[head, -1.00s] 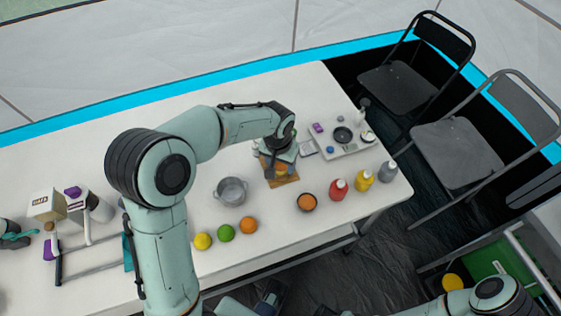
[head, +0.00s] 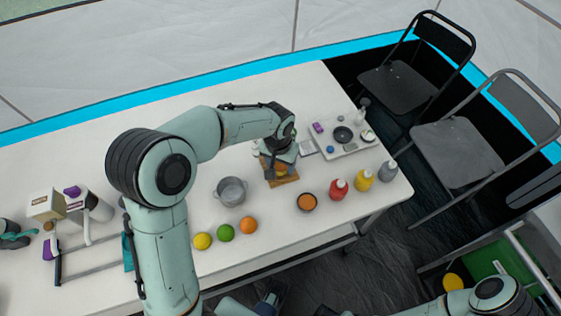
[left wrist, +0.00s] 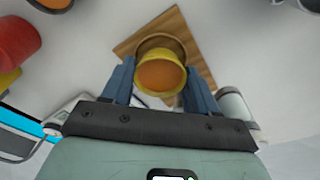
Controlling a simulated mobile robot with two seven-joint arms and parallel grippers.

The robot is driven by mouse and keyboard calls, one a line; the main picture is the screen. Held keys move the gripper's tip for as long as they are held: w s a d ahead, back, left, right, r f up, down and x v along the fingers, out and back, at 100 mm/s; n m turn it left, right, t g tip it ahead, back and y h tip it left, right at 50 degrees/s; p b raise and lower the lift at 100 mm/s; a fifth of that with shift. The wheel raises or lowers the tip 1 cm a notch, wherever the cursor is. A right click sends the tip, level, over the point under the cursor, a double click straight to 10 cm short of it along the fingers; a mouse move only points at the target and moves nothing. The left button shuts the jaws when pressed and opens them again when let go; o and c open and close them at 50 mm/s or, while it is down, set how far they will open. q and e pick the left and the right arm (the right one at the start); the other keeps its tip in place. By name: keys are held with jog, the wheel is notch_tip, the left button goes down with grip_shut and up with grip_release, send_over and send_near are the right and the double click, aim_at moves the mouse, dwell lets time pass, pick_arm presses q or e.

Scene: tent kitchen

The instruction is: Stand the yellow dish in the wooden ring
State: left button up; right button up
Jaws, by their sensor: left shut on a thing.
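The yellow dish (left wrist: 160,76) is between the two fingers of my left gripper (left wrist: 161,83), which is shut on it. Its orange inside shows in the left wrist view. The wooden ring (left wrist: 162,43) is a brown round shape on a square wooden board (left wrist: 190,40), just beyond the dish. The dish overlaps the ring in this view, so I cannot tell whether they touch. In the head view my left gripper (head: 280,160) is over the board (head: 286,181) and hides most of dish and ring. Part of my right arm shows at the bottom; its gripper is unclear.
A grey metal pot (head: 231,191) stands left of the board. Three fruits line the front edge.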

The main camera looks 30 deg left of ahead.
aim_at(279, 168)
pick_arm(q)
jog(key=shift+f+b, duration=0.4)
jog(key=shift+f, duration=0.25)
jog(key=o, duration=0.5)
jog(key=shift+s+r+p, duration=0.15)
jog(key=shift+r+p, duration=1.05)
jog(key=shift+r, duration=0.4)
jog(key=r+p, duration=0.1)
jog(key=r, duration=0.1)
jog(key=r+p, duration=0.2)
jog(key=r, duration=0.1)
jog(key=r+p, duration=0.2)
jog(key=r, duration=0.1)
jog(key=shift+s, duration=0.4)
jog(key=shift+f, duration=0.1)
